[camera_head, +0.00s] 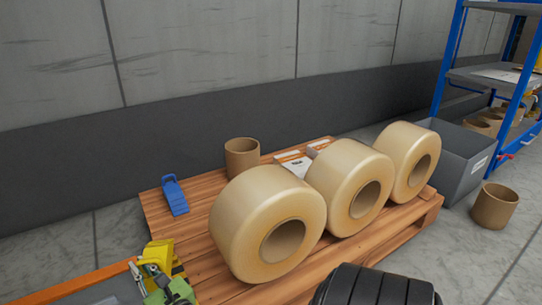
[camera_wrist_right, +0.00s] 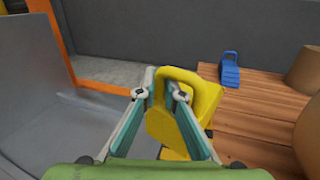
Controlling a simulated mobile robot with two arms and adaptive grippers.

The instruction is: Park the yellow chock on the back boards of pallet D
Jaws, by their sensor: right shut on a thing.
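The yellow chock (camera_head: 159,254) is in my right gripper (camera_head: 150,270), at the near left corner of the wooden pallet in the head view. In the right wrist view the chock (camera_wrist_right: 195,95) shows its handle loop between the two fingers of the gripper (camera_wrist_right: 162,94), which is shut on it. It appears over or beside the pallet's left edge; I cannot tell whether it touches the boards. The pallet (camera_head: 153,213) carries three large cream film rolls (camera_head: 250,210). My left gripper is not in view. No pallet letter is readable.
A blue chock (camera_head: 175,194) lies on the pallet's left boards, with bare wood around it. A cardboard core (camera_head: 242,158) and white papers (camera_head: 293,162) are at the back. A grey bin (camera_head: 462,155) stands right. An orange-edged surface (camera_head: 75,285) is at lower left.

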